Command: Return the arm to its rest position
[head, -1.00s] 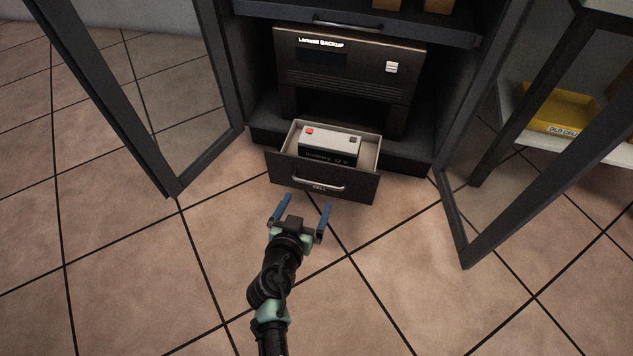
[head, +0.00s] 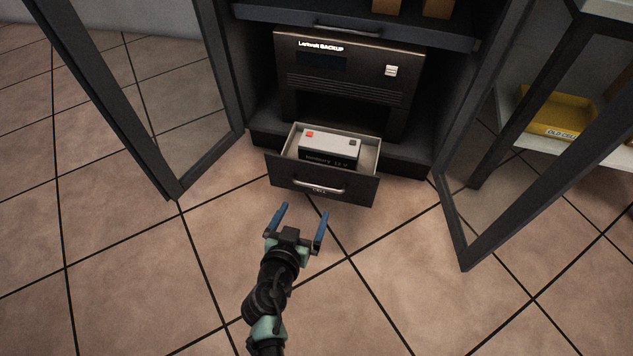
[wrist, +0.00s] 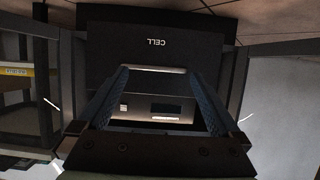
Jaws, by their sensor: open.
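My gripper (head: 302,218) is open and empty, above the tiled floor in front of the pulled-out drawer (head: 322,188). Its two blue fingers stand apart, and they also show in the wrist view (wrist: 165,100). The fingertips are clear of the drawer handle (head: 318,187). The drawer is open and holds a battery (head: 329,149) with a light top and a red terminal. In the wrist view the drawer front with the word CELL (wrist: 162,43) appears upside down, beyond the fingers.
The backup unit (head: 350,80) stands in the cabinet above the drawer. Framed cabinet doors stand open at left (head: 125,100) and right (head: 530,170). A yellow bin (head: 557,113) sits on a shelf at the right. The floor around my arm is clear.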

